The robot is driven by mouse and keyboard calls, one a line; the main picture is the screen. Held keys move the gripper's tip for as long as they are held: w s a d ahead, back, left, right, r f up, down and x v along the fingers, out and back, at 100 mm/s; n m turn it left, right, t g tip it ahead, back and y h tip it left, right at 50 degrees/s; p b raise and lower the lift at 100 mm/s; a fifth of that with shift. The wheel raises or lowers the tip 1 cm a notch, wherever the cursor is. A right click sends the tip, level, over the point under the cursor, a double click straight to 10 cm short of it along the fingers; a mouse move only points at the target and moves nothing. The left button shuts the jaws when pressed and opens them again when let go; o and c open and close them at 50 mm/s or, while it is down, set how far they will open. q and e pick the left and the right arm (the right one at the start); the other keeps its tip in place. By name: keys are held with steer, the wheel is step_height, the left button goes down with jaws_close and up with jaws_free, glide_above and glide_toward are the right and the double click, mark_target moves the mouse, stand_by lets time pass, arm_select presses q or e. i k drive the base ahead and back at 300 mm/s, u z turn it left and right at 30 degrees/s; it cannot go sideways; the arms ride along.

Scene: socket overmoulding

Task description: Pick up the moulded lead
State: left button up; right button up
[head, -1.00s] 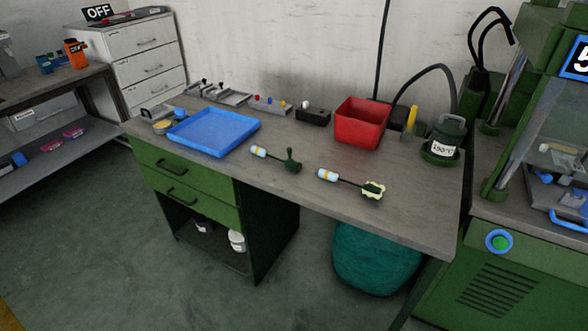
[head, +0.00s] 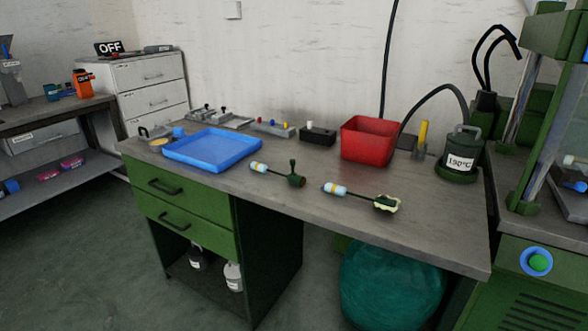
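Two leads lie on the grey-brown workbench (head: 330,228). One lead (head: 296,180) has a dark green moulded end with an upright stub and a white-and-yellow connector at its left end. The other lead (head: 386,204) has a dark green end with a pale, ragged cream edge around it and a similar white-and-yellow connector at its left. They lie apart, the cream-edged one nearer the front right. Neither of my grippers shows in the head view.
A blue tray (head: 213,150) lies on the bench's left, a red bin (head: 368,141) at the back. A dark pot marked 150°C (head: 459,160) stands at the right end. A green machine (head: 535,262) adjoins the right. A teal bag (head: 392,283) sits beneath. The bench front is clear.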

mark_target(294, 178)
steer(key=u, duration=1.05)
steer(key=k, duration=1.3)
steer(key=u, duration=0.9)
steer(key=i, duration=1.35)
steer(key=z, duration=0.95)
steer(key=i, duration=1.5)
steer(key=z, duration=1.7)
steer(key=i, duration=0.45)
steer(key=z, duration=0.3)
